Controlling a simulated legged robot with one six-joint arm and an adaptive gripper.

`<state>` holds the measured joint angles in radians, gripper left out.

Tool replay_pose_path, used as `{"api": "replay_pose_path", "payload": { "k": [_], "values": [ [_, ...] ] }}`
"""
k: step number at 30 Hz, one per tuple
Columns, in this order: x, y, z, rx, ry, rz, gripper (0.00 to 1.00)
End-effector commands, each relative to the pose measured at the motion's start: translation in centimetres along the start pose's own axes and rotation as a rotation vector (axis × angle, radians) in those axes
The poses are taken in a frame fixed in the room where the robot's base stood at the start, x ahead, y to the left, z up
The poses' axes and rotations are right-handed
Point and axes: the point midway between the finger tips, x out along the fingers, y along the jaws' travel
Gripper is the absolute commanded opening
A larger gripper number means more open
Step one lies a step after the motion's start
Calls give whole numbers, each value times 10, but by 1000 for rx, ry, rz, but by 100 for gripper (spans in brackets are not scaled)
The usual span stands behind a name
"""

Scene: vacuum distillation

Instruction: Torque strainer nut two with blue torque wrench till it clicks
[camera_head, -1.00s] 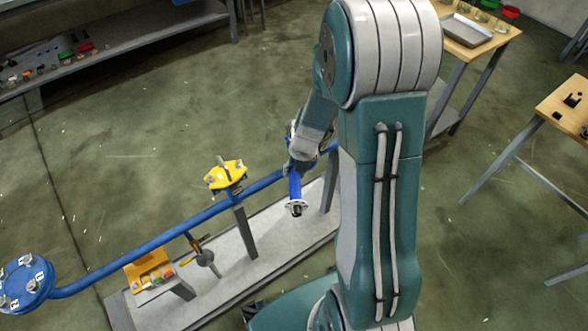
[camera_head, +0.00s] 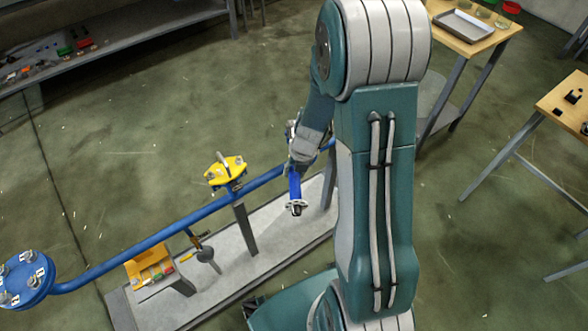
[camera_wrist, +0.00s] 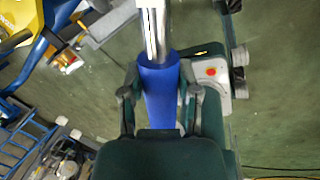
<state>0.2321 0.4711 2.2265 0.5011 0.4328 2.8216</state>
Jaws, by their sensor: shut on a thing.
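My gripper (camera_wrist: 160,105) is shut on the blue handle of the torque wrench (camera_wrist: 158,85), whose bright metal shaft runs up out of the wrist view. In the head view the blue wrench (camera_head: 295,186) hangs from my gripper near the blue pipe, with a silver and black end lower down. The blue round strainer cover (camera_head: 22,278) with several nuts and white labels sits at the lower left end of the pipe, well apart from the wrench. The numbers on the labels are too small to read.
A blue pipe (camera_head: 150,244) runs over a grey plinth (camera_head: 285,231), with a yellow fitting (camera_head: 226,170) on it. A yellow bin (camera_head: 150,268) stands beside the pipe. Wooden tables (camera_head: 566,97) stand at right and a grey bench (camera_head: 120,35) at upper left. Open floor lies between.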

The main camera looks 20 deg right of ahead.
Motion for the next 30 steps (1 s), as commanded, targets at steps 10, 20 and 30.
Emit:
{"api": "replay_pose_path", "payload": {
  "k": [10,20,30],
  "values": [
    [1,0,1,0,-3,0,0],
    [3,6,1,32,-10,0,0],
    [7,20,3,120,-32,-2,0]
  ]
}}
